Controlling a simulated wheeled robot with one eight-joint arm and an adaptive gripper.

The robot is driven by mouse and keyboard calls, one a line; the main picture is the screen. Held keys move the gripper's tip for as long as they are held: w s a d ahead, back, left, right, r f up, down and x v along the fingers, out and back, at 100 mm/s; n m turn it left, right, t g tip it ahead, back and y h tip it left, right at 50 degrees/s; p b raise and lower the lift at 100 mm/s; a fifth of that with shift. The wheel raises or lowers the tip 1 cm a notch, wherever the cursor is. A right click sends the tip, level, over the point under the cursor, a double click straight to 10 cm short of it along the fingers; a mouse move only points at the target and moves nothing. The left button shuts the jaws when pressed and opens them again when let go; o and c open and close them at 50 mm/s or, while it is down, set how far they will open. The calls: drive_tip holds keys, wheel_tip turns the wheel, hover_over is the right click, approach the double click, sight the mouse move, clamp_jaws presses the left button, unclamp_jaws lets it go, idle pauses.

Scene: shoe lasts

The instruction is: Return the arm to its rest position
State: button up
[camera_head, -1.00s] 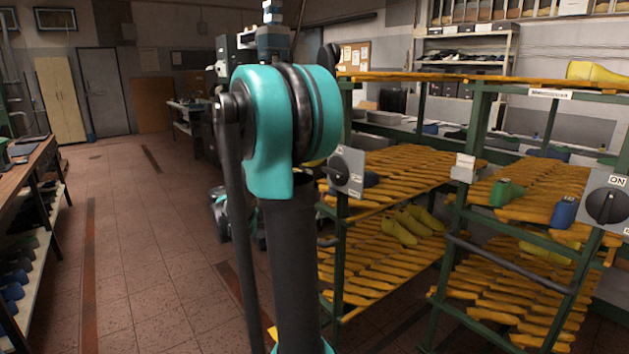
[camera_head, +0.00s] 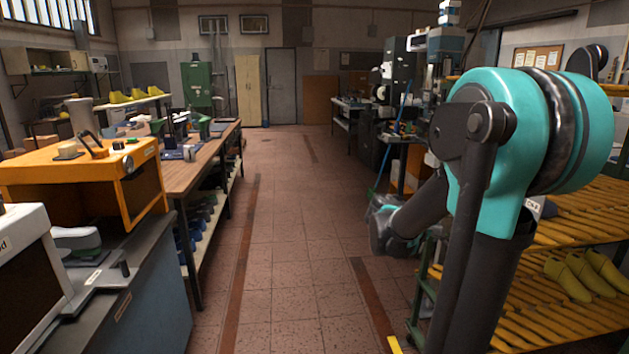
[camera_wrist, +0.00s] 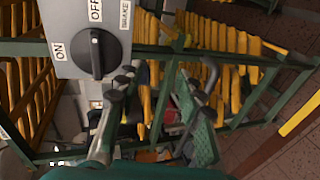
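My arm stands in the right part of the head view, with a large teal joint (camera_head: 515,150) and dark links. A dark forearm link (camera_head: 420,212) reaches left and down from behind it, beside the racks. In the wrist view my gripper (camera_wrist: 168,72) shows two separate fingers with dark tips and a gap between them. I see nothing held between them. Teal parts of my own body fill the lower edge of that view. The gripper itself is not clear in the head view.
A green rack with yellow slats (camera_head: 560,312) and yellow lasts (camera_head: 580,275) stands close on the right. A switch panel (camera_wrist: 92,45) marked ON and OFF is close in the wrist view. A workbench (camera_head: 195,165) and orange machine (camera_head: 70,185) stand left. The tiled aisle (camera_head: 290,240) is clear.

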drive_tip(key=s+a+f+t+y, duration=0.1)
drive_tip(key=s+a+f+y, duration=0.35)
drive_tip(key=f, duration=0.35)
drive_tip(key=s+a+f+y, duration=0.4)
drive_tip(key=a+f, duration=0.2)
drive_tip(key=f, duration=0.1)
drive_tip(key=s+a+f+y, duration=0.2)
drive_tip(key=a+f+y, duration=0.1)
drive_tip(key=a, duration=0.3)
drive_tip(key=s+a+f+m+t+y, duration=0.1)
drive_tip(key=s+a+f+y, duration=0.2)
drive_tip(key=a, duration=0.4)
